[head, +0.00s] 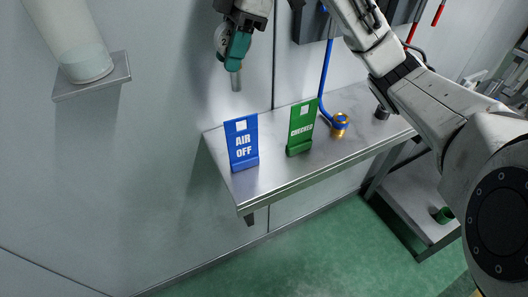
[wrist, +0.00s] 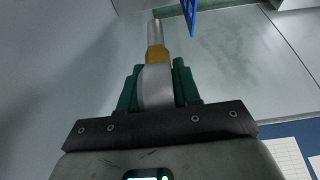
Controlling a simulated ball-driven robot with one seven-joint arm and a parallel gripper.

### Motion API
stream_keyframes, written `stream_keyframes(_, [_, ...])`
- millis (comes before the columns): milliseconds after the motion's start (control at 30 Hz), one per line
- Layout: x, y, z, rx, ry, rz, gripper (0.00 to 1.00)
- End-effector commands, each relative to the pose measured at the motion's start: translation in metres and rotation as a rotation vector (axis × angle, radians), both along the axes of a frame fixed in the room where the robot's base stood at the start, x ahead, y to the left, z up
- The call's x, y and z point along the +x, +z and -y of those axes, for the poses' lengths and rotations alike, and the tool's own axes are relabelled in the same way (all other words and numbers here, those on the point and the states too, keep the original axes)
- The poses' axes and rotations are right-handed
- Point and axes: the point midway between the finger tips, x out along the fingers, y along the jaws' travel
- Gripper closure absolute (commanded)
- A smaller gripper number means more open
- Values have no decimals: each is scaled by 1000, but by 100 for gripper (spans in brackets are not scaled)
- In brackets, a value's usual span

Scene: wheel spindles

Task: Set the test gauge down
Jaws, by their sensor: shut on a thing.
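My gripper (head: 238,50), with teal fingers, is shut on the test gauge (head: 236,80). It is held in the air, above and behind the left end of the metal shelf (head: 285,175). The gauge's grey stem points down below the fingers, and part of a round light body shows at the gripper's left. In the wrist view the gauge (wrist: 156,55) runs forward from between the teal fingers (wrist: 158,88), with a brass collar and a grey tip.
A blue AIR OFF sign (head: 241,142) and a green CHECKED sign (head: 301,128) stand on the shelf. A blue hose (head: 325,75) ends in a brass fitting (head: 340,121) to their right. Bare shelf lies between the signs and along the front edge. A white cylinder (head: 82,50) stands on a wall bracket at left.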

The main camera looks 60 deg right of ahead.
Motion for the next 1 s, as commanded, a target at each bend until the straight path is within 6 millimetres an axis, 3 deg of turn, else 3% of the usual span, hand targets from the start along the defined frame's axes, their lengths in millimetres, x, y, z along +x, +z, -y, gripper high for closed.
stream_keyframes(400, [0,-62,0,0,0,1,100])
stream_keyframes(667, [0,-82,0,1,-1,0,100])
stream_keyframes(1000, [-1,-133,0,1,-2,0,100])
